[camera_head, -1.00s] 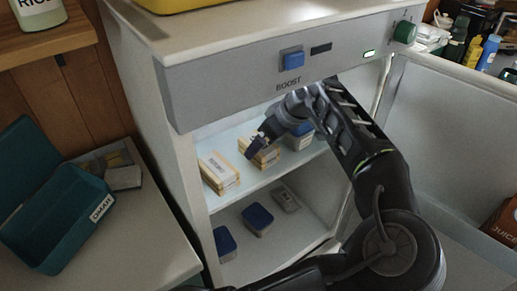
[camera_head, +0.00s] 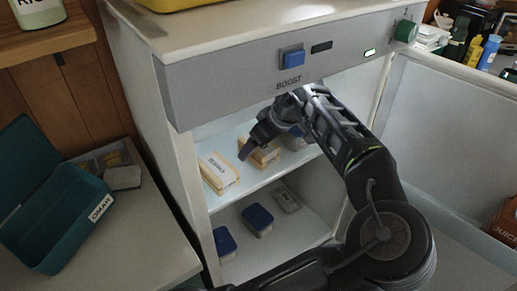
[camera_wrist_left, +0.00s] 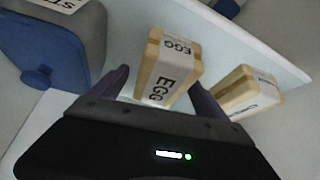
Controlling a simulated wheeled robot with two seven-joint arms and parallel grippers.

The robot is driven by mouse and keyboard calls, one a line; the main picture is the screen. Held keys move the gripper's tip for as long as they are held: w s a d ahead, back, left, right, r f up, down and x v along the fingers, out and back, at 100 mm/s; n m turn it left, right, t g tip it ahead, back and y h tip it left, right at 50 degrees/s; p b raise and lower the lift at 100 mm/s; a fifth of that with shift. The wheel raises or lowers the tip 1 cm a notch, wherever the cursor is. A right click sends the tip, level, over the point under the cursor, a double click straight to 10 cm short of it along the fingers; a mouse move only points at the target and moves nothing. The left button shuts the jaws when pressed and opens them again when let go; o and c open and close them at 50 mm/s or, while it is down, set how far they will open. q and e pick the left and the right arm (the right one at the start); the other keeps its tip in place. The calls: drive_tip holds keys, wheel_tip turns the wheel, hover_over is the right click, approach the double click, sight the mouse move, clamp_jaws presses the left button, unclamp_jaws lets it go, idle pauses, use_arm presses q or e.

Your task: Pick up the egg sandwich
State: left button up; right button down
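The egg sandwich, a pale box-like pack with tan sides and a white "EGG" label, stands on the fridge's upper shelf, partly hidden by my gripper in the head view (camera_head: 268,156). It shows clearly in the left wrist view (camera_wrist_left: 165,72). My left gripper (camera_head: 254,146) reaches in from above. In the left wrist view its open fingers (camera_wrist_left: 158,82) lie on either side of the pack's near end. A gap shows on the left; I cannot tell whether the right finger touches. My right gripper is not in view.
A similar sandwich pack (camera_head: 218,173) stands close to the left, and a blue-lidded tub (camera_wrist_left: 50,50) is on the other side. The lower shelf holds blue-lidded tubs (camera_head: 257,219). The fridge's top panel (camera_head: 225,92) overhangs my arm; its door (camera_head: 450,140) is open at right.

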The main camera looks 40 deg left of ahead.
use_arm(q)
drive_tip(key=c, duration=1.5)
drive_tip(key=shift+o, duration=0.2)
drive_tip(key=shift+r, duration=0.1)
drive_tip(key=shift+r, duration=0.5)
drive_tip(key=shift+d+r, duration=0.2)
drive_tip(key=d, duration=0.5)
drive_tip(key=s+d, duration=0.1)
drive_tip(key=d, duration=1.1)
drive_tip(key=shift+s+d, duration=0.25)
drive_tip(key=shift+c, duration=0.2)
